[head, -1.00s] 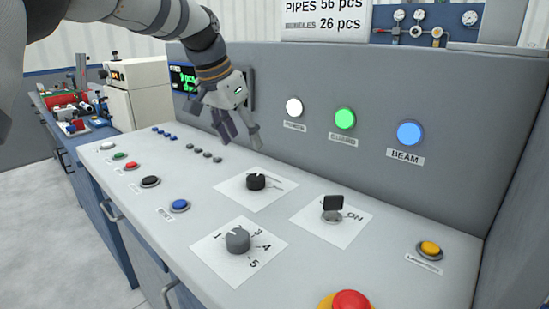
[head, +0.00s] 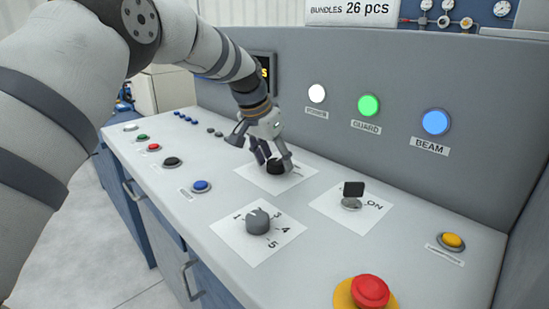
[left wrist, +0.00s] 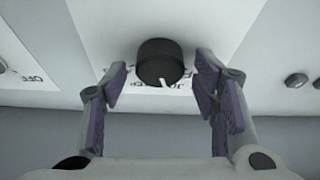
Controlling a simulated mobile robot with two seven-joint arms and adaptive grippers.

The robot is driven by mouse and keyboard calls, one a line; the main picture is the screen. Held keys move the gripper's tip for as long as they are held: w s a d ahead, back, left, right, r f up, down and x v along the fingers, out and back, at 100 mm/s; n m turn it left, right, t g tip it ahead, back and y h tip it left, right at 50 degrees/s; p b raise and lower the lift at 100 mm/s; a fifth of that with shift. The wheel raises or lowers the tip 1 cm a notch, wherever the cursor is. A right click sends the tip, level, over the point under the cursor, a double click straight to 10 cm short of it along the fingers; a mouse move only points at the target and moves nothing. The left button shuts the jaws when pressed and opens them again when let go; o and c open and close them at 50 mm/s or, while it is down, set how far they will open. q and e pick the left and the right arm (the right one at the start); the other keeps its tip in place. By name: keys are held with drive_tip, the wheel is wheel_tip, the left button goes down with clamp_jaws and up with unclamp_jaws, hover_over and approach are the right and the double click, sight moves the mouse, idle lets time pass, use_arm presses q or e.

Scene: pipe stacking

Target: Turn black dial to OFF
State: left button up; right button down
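The black dial (head: 276,166) sits on a white label plate on the grey console. In the left wrist view the black dial (left wrist: 160,62) is at the upper middle, with a white pointer mark on its lower side; the lettering by the mark is partly hidden and hard to read. My left gripper (head: 272,160) is at the dial in the head view. In the left wrist view its fingers (left wrist: 163,78) are spread on either side of the dial, with gaps to both sides. My right gripper is in neither view.
A grey numbered dial (head: 258,222), a key switch (head: 352,195) marked ON, a red mushroom button (head: 370,292) and a yellow button (head: 452,241) are nearby. White (head: 317,93), green (head: 369,105) and blue (head: 436,122) lamps are on the upright panel behind.

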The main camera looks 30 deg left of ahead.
use_arm(q)
drive_tip(key=c, duration=0.8)
drive_tip(key=shift+s+d+r+n+y+p, duration=0.1)
drive_tip(key=shift+n+y+p, duration=0.35)
drive_tip(key=shift+n, duration=0.65)
drive_tip(key=n+y, duration=0.1)
drive_tip(key=n, duration=0.2)
drive_tip(key=shift+d+f+n+y, duration=0.15)
drive_tip(key=shift+n+y, duration=0.4)
drive_tip(key=shift+n, duration=0.95)
